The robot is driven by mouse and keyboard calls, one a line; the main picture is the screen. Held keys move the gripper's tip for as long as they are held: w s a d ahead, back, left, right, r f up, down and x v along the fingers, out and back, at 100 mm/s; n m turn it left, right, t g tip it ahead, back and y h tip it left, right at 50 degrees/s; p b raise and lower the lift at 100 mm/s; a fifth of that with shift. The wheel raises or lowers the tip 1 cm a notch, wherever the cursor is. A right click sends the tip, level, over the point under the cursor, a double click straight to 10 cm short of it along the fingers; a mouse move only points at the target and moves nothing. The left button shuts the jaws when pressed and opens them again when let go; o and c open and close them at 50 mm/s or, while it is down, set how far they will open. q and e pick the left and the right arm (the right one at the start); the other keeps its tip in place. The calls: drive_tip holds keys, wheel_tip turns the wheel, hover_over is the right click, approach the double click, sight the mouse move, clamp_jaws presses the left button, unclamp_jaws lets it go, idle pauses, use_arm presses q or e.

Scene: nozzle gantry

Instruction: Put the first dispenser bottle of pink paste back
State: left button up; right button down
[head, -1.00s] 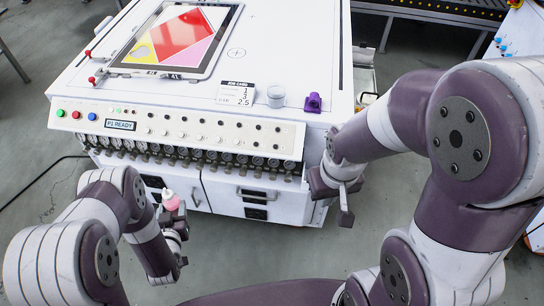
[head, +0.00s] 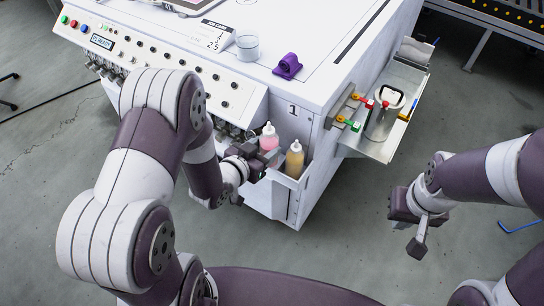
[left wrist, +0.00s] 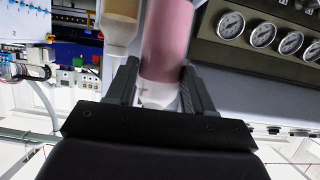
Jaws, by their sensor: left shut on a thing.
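The pink paste bottle (head: 268,138), with a pale nozzle cap, is upright at the front corner of the white machine. My left gripper (head: 258,163) is shut on it; in the left wrist view the pink body (left wrist: 167,40) is between the two fingers. A tan bottle (head: 294,160) stands to its right in a white holder (head: 289,182) on the machine's front, under the mark "1". Whether the pink bottle touches the holder's floor is hidden. The tan bottle also shows in the left wrist view (left wrist: 118,28). My right gripper (head: 410,226) is open and empty, over floor at the right.
The control panel (head: 160,62) with knobs and gauges is left of the holder. A clear cup (head: 248,48) and a purple part (head: 287,66) are on the machine top. Floor between the arms is clear.

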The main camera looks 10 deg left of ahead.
sight(269, 144)
use_arm(q)
drive_tip(key=x, duration=0.3)
drive_tip(key=shift+w+a+f, duration=0.15)
drive_tip(key=shift+w+f, duration=0.2)
drive_tip(key=shift+f, duration=0.05)
drive_tip(key=shift+w+f+b, duration=0.15)
drive_tip(key=shift+w+b, duration=0.1)
drive_tip(key=shift+b, duration=0.05)
wheel_tip(269, 144, down, 4)
drive_tip(key=shift+w+f+b, duration=0.1)
drive_tip(key=shift+b, duration=0.65)
use_arm(e)
wheel_tip(269, 144, down, 2)
drive_tip(key=shift+d+f, duration=0.1)
drive_tip(key=shift+f, duration=0.15)
use_arm(q)
drive_tip(key=shift+f, duration=0.15)
drive_tip(key=o, duration=0.4)
use_arm(e)
drive_tip(key=shift+f, duration=0.1)
